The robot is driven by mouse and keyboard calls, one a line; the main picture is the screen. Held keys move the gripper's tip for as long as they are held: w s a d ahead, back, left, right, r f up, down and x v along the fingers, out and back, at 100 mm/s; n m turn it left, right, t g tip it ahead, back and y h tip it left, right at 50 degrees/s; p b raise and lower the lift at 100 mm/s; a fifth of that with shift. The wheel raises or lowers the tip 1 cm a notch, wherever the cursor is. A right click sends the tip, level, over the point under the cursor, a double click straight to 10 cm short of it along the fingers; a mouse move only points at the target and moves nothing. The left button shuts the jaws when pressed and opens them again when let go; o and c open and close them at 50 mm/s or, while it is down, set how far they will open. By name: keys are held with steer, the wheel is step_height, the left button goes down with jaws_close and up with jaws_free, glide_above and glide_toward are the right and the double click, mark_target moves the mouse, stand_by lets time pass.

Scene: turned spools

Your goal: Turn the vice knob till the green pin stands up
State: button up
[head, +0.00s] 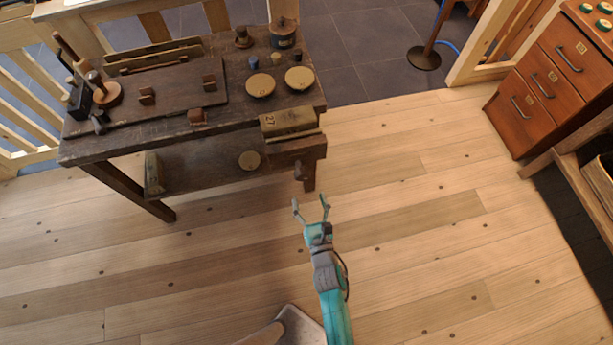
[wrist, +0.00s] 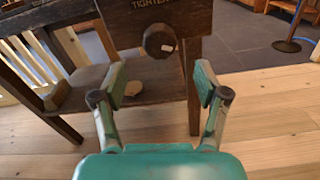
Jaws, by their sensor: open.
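The vice knob (wrist: 160,41) is a dark round knob on the bench's wooden front face, below lettering that reads "TIGHTEN". A small pale mark shows on its lower right. In the head view the knob (head: 298,171) is small, below the bench's right front corner. My gripper (head: 310,202) is open and empty in front of the bench, apart from the knob. In the wrist view the fingers of my gripper (wrist: 160,83) are spread wide, with the knob beyond and above the gap between them. I cannot make out the green pin in either view.
The dark wooden workbench (head: 150,145) holds round discs, blocks and small turned pieces. A lower shelf (head: 205,170) carries another disc. The plank floor (head: 420,220) around my gripper is clear. A drawer cabinet (head: 550,80) stands at the right.

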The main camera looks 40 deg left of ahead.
mark_target(303, 178)
steer(key=x, duration=0.8)
steer(key=shift+w+a, duration=0.1)
steer(key=c, duration=1.2)
steer(key=shift+o, duration=0.2)
steer(key=shift+m, duration=0.3)
